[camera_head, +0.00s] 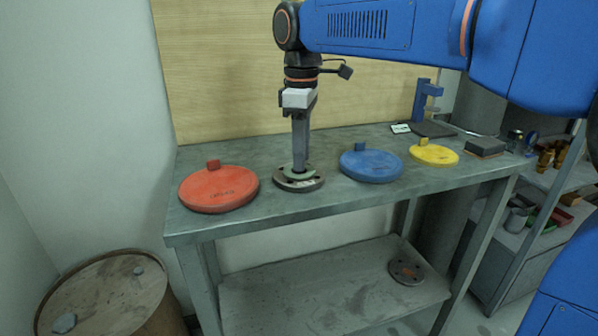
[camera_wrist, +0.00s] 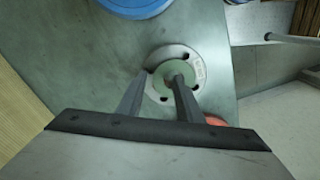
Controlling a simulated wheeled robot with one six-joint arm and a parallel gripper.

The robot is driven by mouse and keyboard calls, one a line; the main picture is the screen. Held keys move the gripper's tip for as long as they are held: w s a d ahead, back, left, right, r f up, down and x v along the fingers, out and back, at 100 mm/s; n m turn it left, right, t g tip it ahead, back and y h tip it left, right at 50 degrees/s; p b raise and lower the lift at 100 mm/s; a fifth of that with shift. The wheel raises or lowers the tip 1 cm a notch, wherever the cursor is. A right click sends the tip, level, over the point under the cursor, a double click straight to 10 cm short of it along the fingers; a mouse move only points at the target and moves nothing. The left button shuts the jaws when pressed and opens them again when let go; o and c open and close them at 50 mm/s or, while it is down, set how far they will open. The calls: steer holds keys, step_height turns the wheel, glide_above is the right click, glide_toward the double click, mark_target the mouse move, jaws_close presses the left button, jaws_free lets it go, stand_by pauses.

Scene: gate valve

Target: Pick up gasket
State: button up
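The gasket is a thin green ring (camera_wrist: 165,74) lying on a grey bolt-holed flange (camera_wrist: 197,68). In the head view the ring (camera_head: 285,173) and flange (camera_head: 298,185) are on the table between the red and blue discs. My gripper (camera_wrist: 160,77) points down at it with its two fingers apart. In the wrist view one fingertip is over the ring's centre hole and the other is just outside its left edge. In the head view my gripper (camera_head: 299,168) reaches down to the ring and hides part of it. Whether the fingers touch the ring cannot be told.
A red disc (camera_head: 218,189) is left of the flange; a blue disc (camera_head: 371,165) and a yellow disc (camera_head: 434,153) are right. Another flange (camera_head: 406,271) lies on the lower shelf. A barrel (camera_head: 105,300) stands lower left. A wooden panel (camera_head: 215,80) backs the table.

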steer(key=shift+f, duration=0.2)
stand_by(0.3)
steer(key=shift+c, duration=0.6)
jaws_close()
step_height(320, 180, up, 10)
